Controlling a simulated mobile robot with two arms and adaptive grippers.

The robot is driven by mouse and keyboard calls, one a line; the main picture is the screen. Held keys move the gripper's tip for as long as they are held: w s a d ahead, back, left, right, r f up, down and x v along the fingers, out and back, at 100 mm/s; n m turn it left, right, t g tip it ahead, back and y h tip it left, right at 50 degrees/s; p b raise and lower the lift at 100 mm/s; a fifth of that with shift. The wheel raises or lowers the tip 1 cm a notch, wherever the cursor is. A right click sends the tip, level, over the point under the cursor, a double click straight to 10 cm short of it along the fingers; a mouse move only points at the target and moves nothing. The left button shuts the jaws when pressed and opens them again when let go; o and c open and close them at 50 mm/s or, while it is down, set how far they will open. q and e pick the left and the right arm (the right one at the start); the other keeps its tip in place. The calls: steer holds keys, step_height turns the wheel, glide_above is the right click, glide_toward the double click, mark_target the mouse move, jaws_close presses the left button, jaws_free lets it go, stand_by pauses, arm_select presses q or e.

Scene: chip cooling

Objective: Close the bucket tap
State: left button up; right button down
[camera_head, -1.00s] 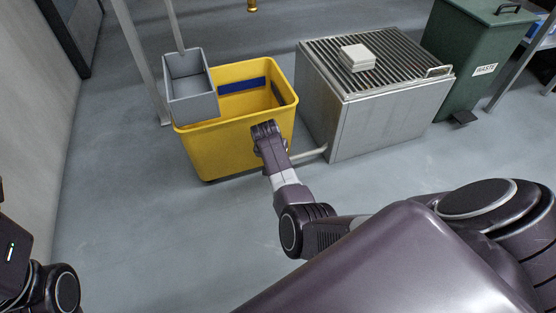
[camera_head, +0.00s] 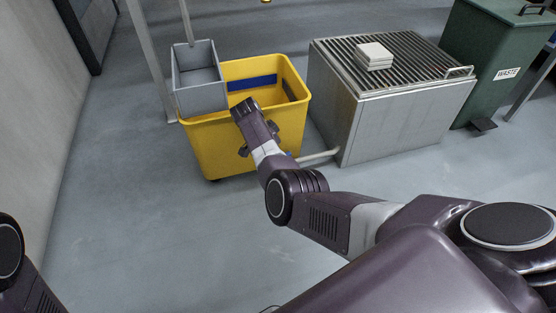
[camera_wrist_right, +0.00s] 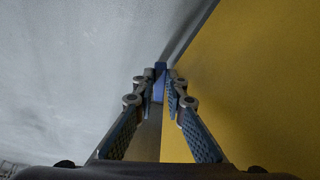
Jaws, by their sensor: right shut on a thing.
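The yellow bucket (camera_head: 215,150) stands on the floor left of centre in the head view. Its yellow wall (camera_wrist_right: 245,80) fills the right of the right wrist view. A small blue tap handle (camera_wrist_right: 160,72) shows between the fingertips of my right gripper (camera_wrist_right: 160,90). The fingers are closed together on it, beside the bucket wall. In the head view my right wrist is in front of the bucket and hides the fingertips and most of the tap. A bit of blue shows at the start of the pipe. My left gripper is out of view.
A grey pipe (camera_head: 318,157) runs from the bucket to a metal box with a grated top (camera_head: 400,125), with pale tiles (camera_head: 373,56) on it. A grey bin (camera_head: 200,82) sits at the bucket's left rim. A green waste bin (camera_head: 490,55) stands right. The front floor is clear.

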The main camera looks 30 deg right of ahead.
stand_by(0.4)
steer(key=c, duration=2)
jaws_free()
steer(key=shift+o, duration=0.2)
steer(key=v, duration=1.2)
steer(key=shift+d, duration=0.1)
